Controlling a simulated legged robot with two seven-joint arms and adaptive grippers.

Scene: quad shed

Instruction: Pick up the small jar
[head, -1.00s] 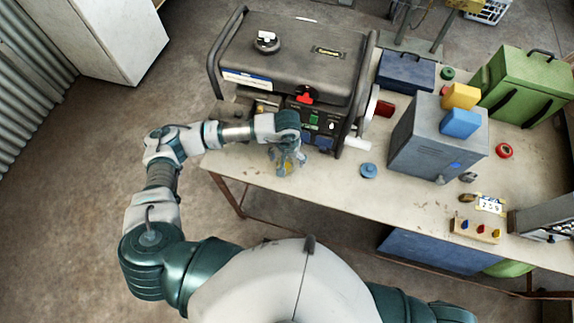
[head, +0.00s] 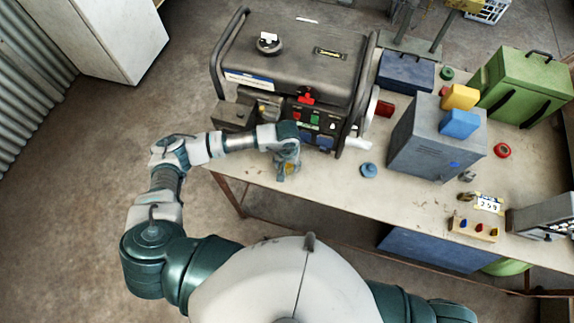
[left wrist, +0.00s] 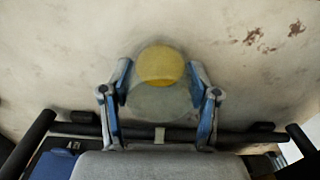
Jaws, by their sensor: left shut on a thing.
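The small jar (left wrist: 160,66) has a yellow top and a pale, see-through body. In the left wrist view it stands between the two blue-padded fingers of my left gripper (left wrist: 160,98), which is shut on it. In the head view my left gripper (head: 287,166) is at the front edge of the bench, in front of the generator. There the jar is mostly hidden by the fingers, with only a bit of yellow showing. I cannot tell whether the jar touches the bench top. My right gripper is not in view.
The black generator (head: 290,62) stands close behind my left gripper. A blue round knob-like piece (head: 369,170) lies to the right on the bench (head: 335,188). A grey box (head: 430,145) with yellow and blue blocks stands further right.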

